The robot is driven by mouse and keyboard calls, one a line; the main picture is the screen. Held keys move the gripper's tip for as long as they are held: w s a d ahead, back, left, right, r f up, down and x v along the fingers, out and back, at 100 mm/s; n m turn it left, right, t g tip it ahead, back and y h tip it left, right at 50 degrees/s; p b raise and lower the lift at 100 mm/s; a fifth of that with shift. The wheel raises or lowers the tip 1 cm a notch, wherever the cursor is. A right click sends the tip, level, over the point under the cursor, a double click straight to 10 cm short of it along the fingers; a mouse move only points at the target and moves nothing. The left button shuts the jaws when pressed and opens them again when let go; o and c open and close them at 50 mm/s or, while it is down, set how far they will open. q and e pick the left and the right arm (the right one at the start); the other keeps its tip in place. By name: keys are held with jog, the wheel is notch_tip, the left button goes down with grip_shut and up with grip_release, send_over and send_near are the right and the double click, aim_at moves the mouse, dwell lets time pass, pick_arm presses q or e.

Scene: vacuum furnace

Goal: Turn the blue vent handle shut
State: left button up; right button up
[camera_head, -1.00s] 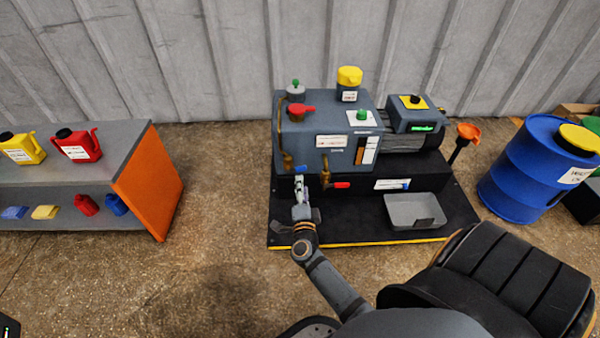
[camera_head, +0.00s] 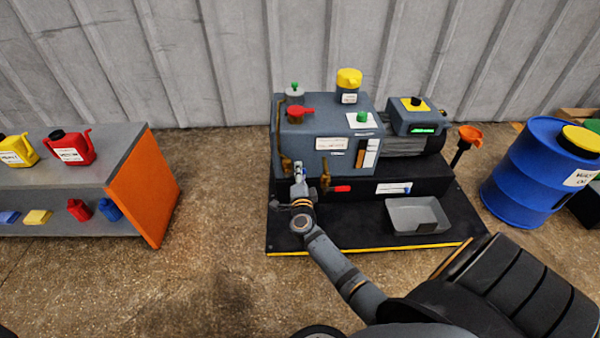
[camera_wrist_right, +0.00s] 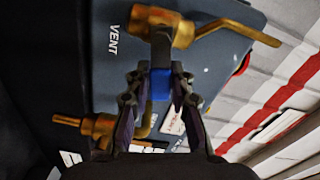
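The blue vent handle (camera_wrist_right: 160,84) is in the right wrist view, on a grey stem hanging from a brass valve (camera_wrist_right: 165,25) beside the "VENT" lettering. My right gripper (camera_wrist_right: 160,92) has one finger on each side of the blue grip, and both fingers appear to touch it. In the head view my right gripper (camera_head: 299,174) is at the front left of the grey pump unit (camera_head: 322,160) and hides the handle. My left gripper is in neither view.
A brass valve with a red handle (camera_head: 341,189) sits just right of my right gripper. A grey tray (camera_head: 416,216) lies on the black base. An orange-ended shelf (camera_head: 145,198) stands left, a blue drum (camera_head: 528,170) right. The floor between shelf and pump is clear.

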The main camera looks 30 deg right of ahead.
grip_shut()
jog(key=shift+f+m+b, duration=0.15)
jog(key=shift+f+m, duration=0.15)
jog(key=shift+m, duration=0.55)
jog(key=shift+f+m+b, duration=0.15)
jog(key=shift+f+m, duration=0.15)
jog(key=shift+m, duration=0.55)
jog(key=o, duration=0.6)
grip_release()
jog(key=v, duration=1.2)
